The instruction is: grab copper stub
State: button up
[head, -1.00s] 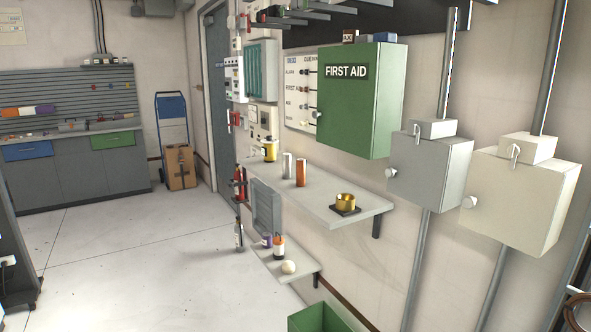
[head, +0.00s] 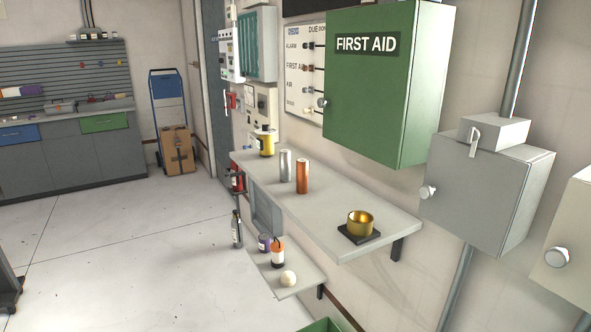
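The copper stub (head: 302,177) is a short upright orange-brown cylinder on the grey wall shelf (head: 335,213). A silver cylinder (head: 285,165) of similar size stands just left of it and a little farther back. A brass cup (head: 360,222) on a dark square base stands nearer, toward the shelf's right end. The copper stub is in full view, with nothing in front of it. My gripper is not in view.
A green first aid cabinet (head: 385,90) juts out above the shelf's right part. A yellow can (head: 264,144) stands at the shelf's far end. A lower shelf (head: 300,268) holds a white ball and small bottles. Open floor (head: 130,250) lies to the left.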

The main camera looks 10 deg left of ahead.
aim_at(302, 164)
jog(key=i, duration=0.45)
jog(key=z, duration=0.1)
jog(key=k, duration=0.15)
jog(key=u, duration=3)
jog(key=i, duration=0.6)
jog(key=z, duration=0.1)
